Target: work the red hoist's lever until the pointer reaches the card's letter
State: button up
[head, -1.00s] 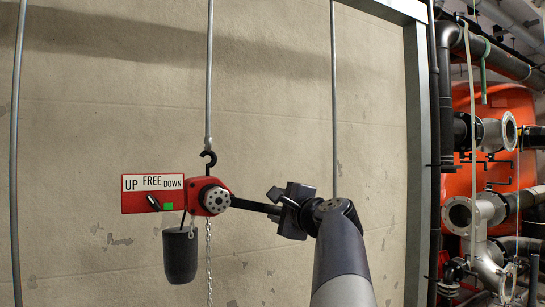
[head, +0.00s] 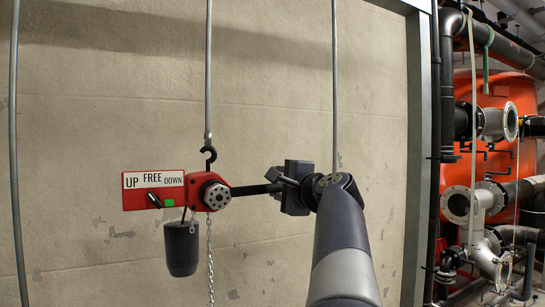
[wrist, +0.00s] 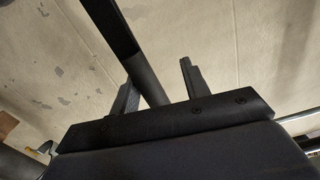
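The red hoist (head: 150,220) hangs from a black hook (head: 210,157) on a vertical rod. Its plate reads UP, FREE, DOWN above a black selector knob (head: 154,201) and a green square. The dark lever (head: 252,189) runs right from the hoist's hub, its outer end slightly raised. My gripper (head: 282,184) is at that outer end. In the wrist view the lever (wrist: 138,70) passes between the two spread fingers of my gripper (wrist: 160,88), close by the left one with a gap to the right one. I cannot make out a pointer or a lettered card.
A dark weight (head: 181,248) hangs below the hoist beside a chain (head: 211,260). A concrete wall (head: 90,80) stands behind, with further vertical rods. Pipes and flanged valves (head: 462,205) before an orange tank (head: 510,100) fill the right side.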

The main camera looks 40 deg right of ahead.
jog(key=shift+n, duration=0.7)
jog(key=r+p, duration=0.1)
jog(key=r, duration=0.1)
jog(key=r+p, duration=0.1)
jog(key=r, duration=0.1)
jog(key=shift+w+a+p, duration=0.1)
jog(key=shift+a+p, duration=0.2)
jog(key=shift+a, duration=0.1)
jog(key=shift+f, duration=0.15)
jog(key=shift+d+f+m+b, duration=0.2)
jog(key=shift+f+m+b, duration=0.15)
jog(key=shift+f+b, duration=0.5)
jog(key=shift+d+f+m+b, duration=0.2)
jog(key=shift+f+m+b, duration=0.2)
jog(key=shift+f, duration=0.85)
notch_tip(320, 180, down, 4)
jog(key=m+b, duration=0.1)
jog(key=b, duration=0.1)
jog(key=shift+b, duration=0.35)
